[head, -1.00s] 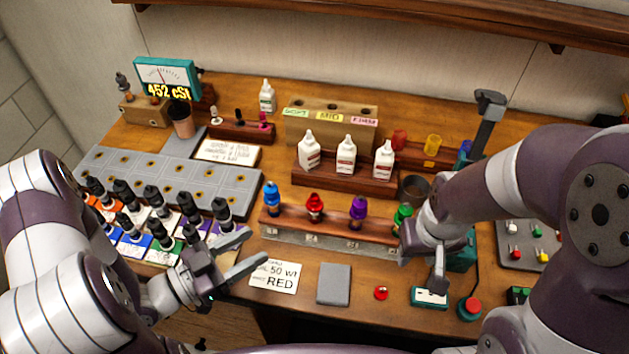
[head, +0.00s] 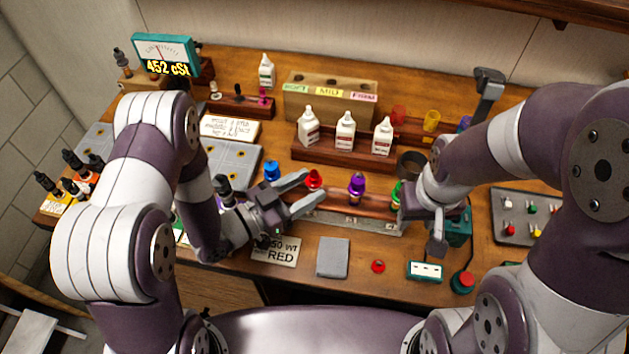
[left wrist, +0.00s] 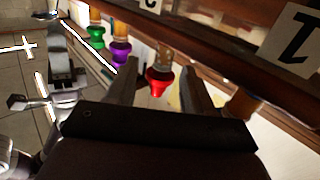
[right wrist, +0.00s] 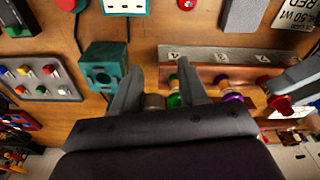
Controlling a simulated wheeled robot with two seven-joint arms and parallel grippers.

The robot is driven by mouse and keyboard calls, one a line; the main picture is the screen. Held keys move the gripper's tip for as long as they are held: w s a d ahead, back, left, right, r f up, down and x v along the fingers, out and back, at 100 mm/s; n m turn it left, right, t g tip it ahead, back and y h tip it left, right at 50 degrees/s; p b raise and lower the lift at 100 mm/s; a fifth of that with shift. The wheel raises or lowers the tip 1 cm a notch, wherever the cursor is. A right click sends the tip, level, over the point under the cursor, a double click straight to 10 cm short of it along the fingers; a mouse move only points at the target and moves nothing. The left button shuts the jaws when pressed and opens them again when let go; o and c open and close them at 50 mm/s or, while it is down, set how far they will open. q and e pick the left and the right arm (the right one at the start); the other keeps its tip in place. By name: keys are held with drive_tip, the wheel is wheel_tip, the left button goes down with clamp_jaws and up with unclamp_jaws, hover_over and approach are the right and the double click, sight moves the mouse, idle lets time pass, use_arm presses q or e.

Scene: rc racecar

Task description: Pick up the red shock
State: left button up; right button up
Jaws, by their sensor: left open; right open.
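The red shock (head: 314,180) stands upright in the wooden rack (head: 340,205), between the blue shock (head: 272,170) and the purple shock (head: 357,186). My left gripper (head: 315,187) is open, with its fingers reaching to either side of the red shock. In the left wrist view the red shock (left wrist: 160,82) shows between the two open fingers, with no clear contact. It also shows in the right wrist view (right wrist: 282,103), next to the left fingers. My right gripper (right wrist: 158,75) is open near the green shock (right wrist: 174,98), at the rack's right end.
A card (head: 275,250) reading 50 WT RED lies in front of the rack. A grey pad (head: 332,258), a red button-like piece (head: 378,266) and a teal device (head: 425,271) lie to its right. White bottles (head: 346,132) stand behind the rack.

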use_arm(q)
drive_tip(key=shift+w, duration=0.15)
drive_tip(key=shift+a, duration=0.1)
drive_tip(key=c, duration=0.8)
drive_tip(key=shift+c, duration=0.6)
wheel_tip(320, 180, up, 10)
drive_tip(key=shift+f, duration=0.2)
drive_tip(key=shift+f+b, duration=1)
drive_tip(key=shift+f, duration=0.25)
